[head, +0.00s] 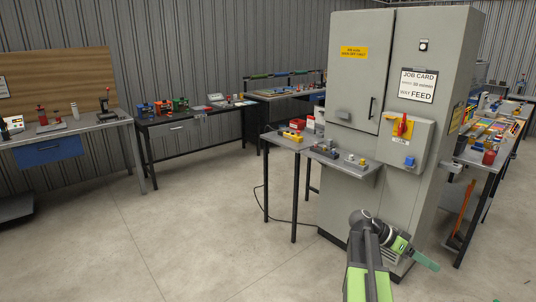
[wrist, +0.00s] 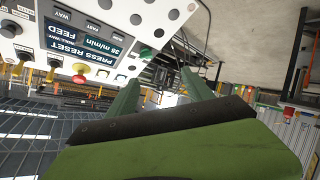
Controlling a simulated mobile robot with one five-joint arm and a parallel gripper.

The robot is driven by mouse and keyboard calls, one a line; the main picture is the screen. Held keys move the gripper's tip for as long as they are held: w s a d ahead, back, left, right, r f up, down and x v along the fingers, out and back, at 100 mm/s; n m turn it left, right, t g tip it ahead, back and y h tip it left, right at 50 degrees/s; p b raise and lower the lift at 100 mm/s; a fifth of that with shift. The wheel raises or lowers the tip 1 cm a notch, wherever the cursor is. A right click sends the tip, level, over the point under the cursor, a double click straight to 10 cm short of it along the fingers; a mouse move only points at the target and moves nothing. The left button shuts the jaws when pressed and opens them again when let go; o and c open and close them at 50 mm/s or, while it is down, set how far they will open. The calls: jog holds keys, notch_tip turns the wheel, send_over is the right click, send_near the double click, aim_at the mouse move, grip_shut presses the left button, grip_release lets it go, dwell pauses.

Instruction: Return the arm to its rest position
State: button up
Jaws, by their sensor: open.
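My arm shows at the bottom of the head view, low in front of the grey cabinet (head: 352,75). My gripper (head: 421,257) points to the right there, near the cabinet's foot. In the wrist view its two green fingers (wrist: 160,92) stand apart with nothing between them. The gripper is open and empty. A white control panel (wrist: 120,22) with a screen fills the upper left of the wrist view, upside down, apart from the fingers as far as I can tell. The screen reads PRESS RESET, FEED and 38 m/min.
The cabinet carries a job card (head: 417,86) and a red-yellow switch (head: 403,126). A small shelf (head: 345,167) juts from its front. Workbenches (head: 180,128) line the left and back walls. Another bench (head: 480,160) stands at the right. The floor (head: 200,230) at left is clear.

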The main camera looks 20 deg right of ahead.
jog(key=w+a+f+n+t+y, duration=0.1)
jog(key=w+a+f+n+t, duration=0.1)
jog(key=w+a, duration=0.5)
jog(key=w+a+f+n+t, duration=0.2)
jog(key=a+n, duration=0.1)
jog(key=a, duration=0.7)
jog(key=w+a+f+n+t+y, duration=0.1)
jog(key=w+a+f+n+t, duration=0.15)
jog(key=w+a, duration=0.45)
jog(key=a+f+n+y, duration=0.2)
jog(key=a+n, duration=0.2)
jog(key=a, duration=0.5)
jog(key=s+a+f+n+t+y, duration=0.1)
jog(key=a+f+n+y, duration=0.1)
jog(key=a, duration=0.7)
jog(key=s+a+f+n+y, duration=0.1)
jog(key=a+n+y, duration=0.3)
jog(key=a, duration=0.5)
jog(key=shift+s+f+n+t+p, duration=0.15)
jog(key=shift+f+n+t+p, duration=0.3)
jog(key=shift+n, duration=0.8)
jog(key=shift+a+f, duration=0.1)
